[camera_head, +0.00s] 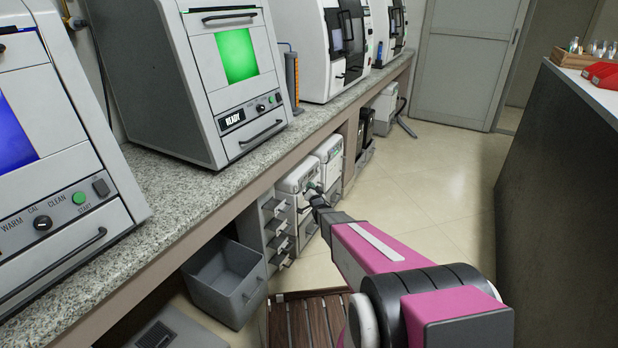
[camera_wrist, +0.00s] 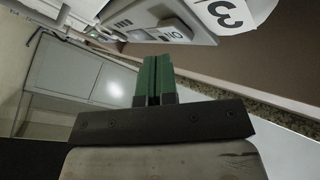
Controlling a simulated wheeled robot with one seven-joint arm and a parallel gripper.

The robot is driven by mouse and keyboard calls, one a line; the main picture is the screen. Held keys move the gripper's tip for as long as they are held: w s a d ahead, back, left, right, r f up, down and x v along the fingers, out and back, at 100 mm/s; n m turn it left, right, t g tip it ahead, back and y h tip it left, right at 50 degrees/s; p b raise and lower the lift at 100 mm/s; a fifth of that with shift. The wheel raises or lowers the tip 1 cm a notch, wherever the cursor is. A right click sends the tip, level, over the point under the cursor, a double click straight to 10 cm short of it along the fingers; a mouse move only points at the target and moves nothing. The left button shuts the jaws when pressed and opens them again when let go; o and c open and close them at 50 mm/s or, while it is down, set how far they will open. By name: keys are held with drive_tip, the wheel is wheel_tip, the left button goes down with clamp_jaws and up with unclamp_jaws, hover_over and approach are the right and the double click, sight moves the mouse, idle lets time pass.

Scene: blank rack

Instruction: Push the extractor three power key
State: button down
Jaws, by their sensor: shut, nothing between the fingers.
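The extractor marked 3 (camera_wrist: 205,20) is a pale grey unit in the upper right of the wrist view, with its label cut off by the frame edge. A small panel with I/O marks, which looks like its power key (camera_wrist: 173,35), is on its face. My gripper (camera_wrist: 152,62) is shut and empty, with green fingertips just below that panel in the picture. I cannot tell whether they touch it. In the head view my gripper (camera_head: 313,188) reaches the white units (camera_head: 299,175) under the counter; the key cannot be made out there.
The granite counter (camera_head: 170,185) runs above the units and carries several machines. A dark cabinet (camera_head: 555,190) stands at right. The floor between (camera_head: 430,180) is clear.

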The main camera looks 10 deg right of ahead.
drive_tip(key=shift+a, duration=0.1)
idle(0.6)
drive_tip(key=shift+w+a, duration=0.25)
drive_tip(key=shift+w+a, duration=0.15)
drive_tip(key=shift+a, duration=0.05)
idle(0.6)
drive_tip(key=shift+d, duration=0.1)
drive_tip(key=shift+s+d, duration=0.45)
drive_tip(key=shift+d, duration=0.05)
idle(0.3)
drive_tip(key=shift+s+d, duration=0.9)
drive_tip(key=shift+d, duration=0.3)
drive_tip(key=shift+s+d, duration=0.85)
drive_tip(key=shift+d, duration=0.35)
